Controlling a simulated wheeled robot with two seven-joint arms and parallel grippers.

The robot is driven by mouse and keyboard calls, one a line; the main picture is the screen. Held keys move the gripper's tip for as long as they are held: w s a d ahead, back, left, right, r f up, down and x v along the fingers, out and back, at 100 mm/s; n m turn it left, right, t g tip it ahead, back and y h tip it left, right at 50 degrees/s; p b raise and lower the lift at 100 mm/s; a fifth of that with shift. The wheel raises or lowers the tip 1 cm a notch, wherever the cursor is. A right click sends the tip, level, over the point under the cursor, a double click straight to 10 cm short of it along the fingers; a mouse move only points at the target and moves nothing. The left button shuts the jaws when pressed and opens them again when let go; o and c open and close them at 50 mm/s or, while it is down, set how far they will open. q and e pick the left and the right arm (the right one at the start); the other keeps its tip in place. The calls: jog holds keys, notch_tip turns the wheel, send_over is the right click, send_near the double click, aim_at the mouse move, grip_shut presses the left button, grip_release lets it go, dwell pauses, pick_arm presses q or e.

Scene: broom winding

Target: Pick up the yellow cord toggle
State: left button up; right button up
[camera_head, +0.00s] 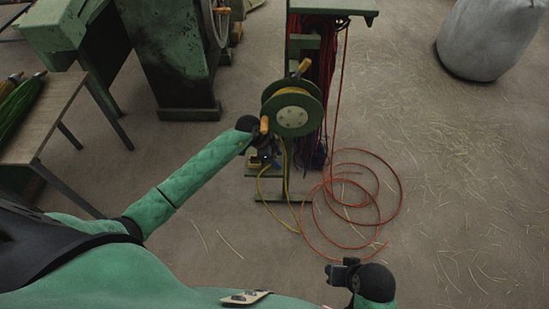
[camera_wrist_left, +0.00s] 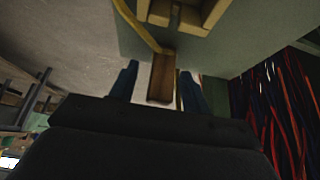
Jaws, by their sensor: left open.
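In the left wrist view a brown wooden piece (camera_wrist_left: 161,80), which looks like the toggle, lies between the two dark fingertips of my left gripper (camera_wrist_left: 160,84). The fingers stand apart, with gaps at its sides. A yellow cord (camera_wrist_left: 138,27) runs down towards the wooden piece. In the head view my left gripper (camera_head: 264,159) is below the green reel (camera_head: 293,112), beside the stand. The toggle cannot be made out there. The yellow cord (camera_head: 284,172) loops down from the reel to the floor. My right gripper (camera_head: 342,273) is at the bottom, away from the cord; its jaw opening is unclear.
An orange cord (camera_head: 398,195) lies in loops on the floor right of the stand. Red strands (camera_head: 327,60) hang behind the reel. A green machine (camera_head: 178,70) stands behind my left arm, and a wooden table (camera_head: 45,115) at left. The floor at right is open, with scattered straw.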

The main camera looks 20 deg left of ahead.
pick_arm(q)
jog(key=c, duration=1)
grip_shut()
jog(key=shift+r, duration=0.1)
